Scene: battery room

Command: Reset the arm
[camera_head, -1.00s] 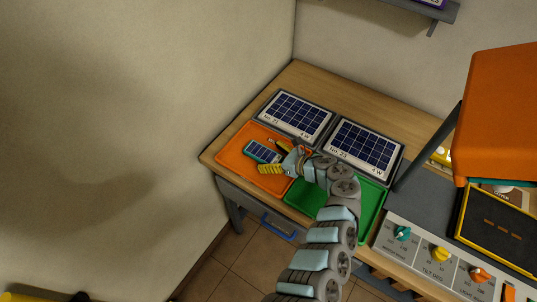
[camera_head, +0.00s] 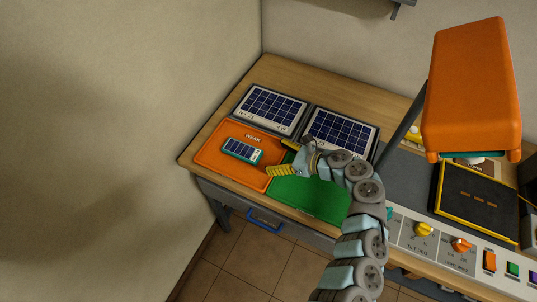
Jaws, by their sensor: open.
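My gripper (camera_head: 286,158) is open and empty, with its yellow fingertips apart over the border between the orange tray (camera_head: 212,158) and the green tray (camera_head: 310,198). My arm reaches up from the lower right and covers part of the green tray's right side. A small solar panel in a teal frame (camera_head: 241,150) lies on the orange tray, left of the gripper and apart from it. The visible part of the green tray is empty.
Two larger solar panels, one at the left (camera_head: 270,108) and one at the right (camera_head: 341,132), lie behind the trays on the wooden table (camera_head: 300,75). An orange lamp head (camera_head: 470,90) overhangs a black pad (camera_head: 480,203) at the right. A knob panel (camera_head: 440,240) runs along the front.

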